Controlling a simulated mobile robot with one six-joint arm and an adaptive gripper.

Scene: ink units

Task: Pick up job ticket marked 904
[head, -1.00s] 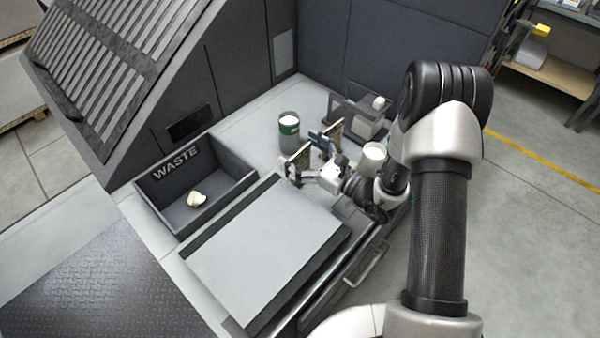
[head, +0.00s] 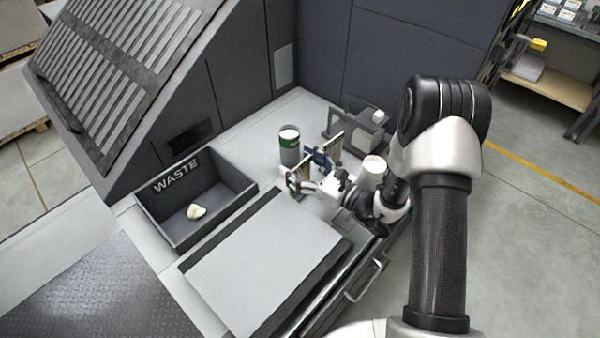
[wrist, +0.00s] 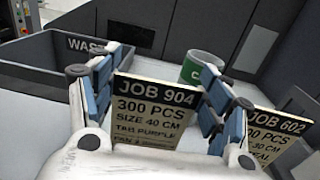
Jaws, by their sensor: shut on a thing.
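The job ticket marked 904 (wrist: 155,108) is a tan-edged card with a dark header and printed lines, upright in the wrist view. My gripper (wrist: 158,92) is shut on it, with blue-padded fingers at its left and right edges. In the head view, my gripper (head: 306,172) is at the bench beyond the grey slab, with the ticket partly hidden by the fingers. I cannot tell whether the ticket's lower edge touches a support. A second ticket, marked 602 (wrist: 276,132), stands close on the right, partly behind the right finger.
A green-banded can (head: 289,148) stands just behind my gripper. A white cup (head: 371,172) is close on the right, and a dark rack (head: 352,138) is behind. The waste bin (head: 215,222) holds a crumpled pale lump (head: 196,211). The grey slab (head: 265,265) is bare.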

